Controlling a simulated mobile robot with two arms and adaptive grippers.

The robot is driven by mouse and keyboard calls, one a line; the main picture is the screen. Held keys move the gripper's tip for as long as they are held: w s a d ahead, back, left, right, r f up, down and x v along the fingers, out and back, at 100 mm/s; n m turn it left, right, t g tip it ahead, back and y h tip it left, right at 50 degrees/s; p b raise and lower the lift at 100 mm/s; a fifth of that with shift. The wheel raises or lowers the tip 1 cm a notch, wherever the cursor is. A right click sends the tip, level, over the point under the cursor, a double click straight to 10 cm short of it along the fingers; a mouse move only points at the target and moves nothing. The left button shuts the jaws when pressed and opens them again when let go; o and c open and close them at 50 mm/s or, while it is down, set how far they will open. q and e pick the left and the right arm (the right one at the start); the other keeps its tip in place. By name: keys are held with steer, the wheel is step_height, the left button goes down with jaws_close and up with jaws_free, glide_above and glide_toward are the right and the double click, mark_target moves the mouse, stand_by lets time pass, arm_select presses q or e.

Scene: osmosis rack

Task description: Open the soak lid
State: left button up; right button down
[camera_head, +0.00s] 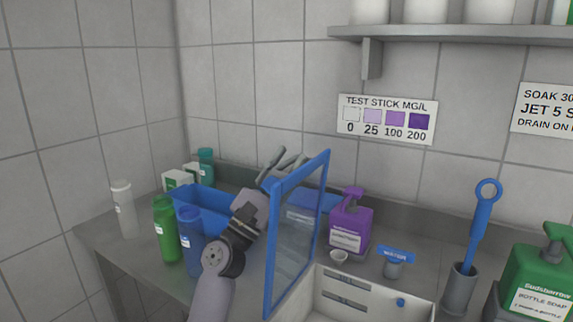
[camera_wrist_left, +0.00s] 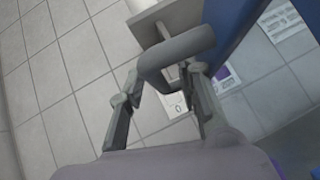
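The soak lid (camera_head: 297,238), a clear panel in a blue frame, stands nearly upright along the left edge of a cream box (camera_head: 372,285) with slots in its wall. The box's interior shows from above. My left gripper (camera_head: 274,168) is on the left side of the lid near its upper part. In the left wrist view a grey curved handle (camera_wrist_left: 160,57) lies across the tips of my left gripper (camera_wrist_left: 163,88), beside the blue frame (camera_wrist_left: 238,20). The fingers are apart. Whether they touch the handle is unclear. My right gripper is not in view.
Left of the lid are a blue tub (camera_head: 190,203), a green bottle (camera_head: 166,230), a blue bottle (camera_head: 189,243) and a white bottle (camera_head: 124,210). A purple pump bottle (camera_head: 350,226) stands behind the box. A brush holder (camera_head: 459,290) and green soap bottle (camera_head: 540,278) stand right.

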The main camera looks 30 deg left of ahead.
mark_target(288, 229)
arm_select(q)
steer(key=shift+s+a+f, duration=0.1)
steer(key=shift+s+f, duration=0.2)
steer(key=shift+f, duration=0.1)
steer(key=v, duration=1.1)
steer(key=shift+s, duration=0.15)
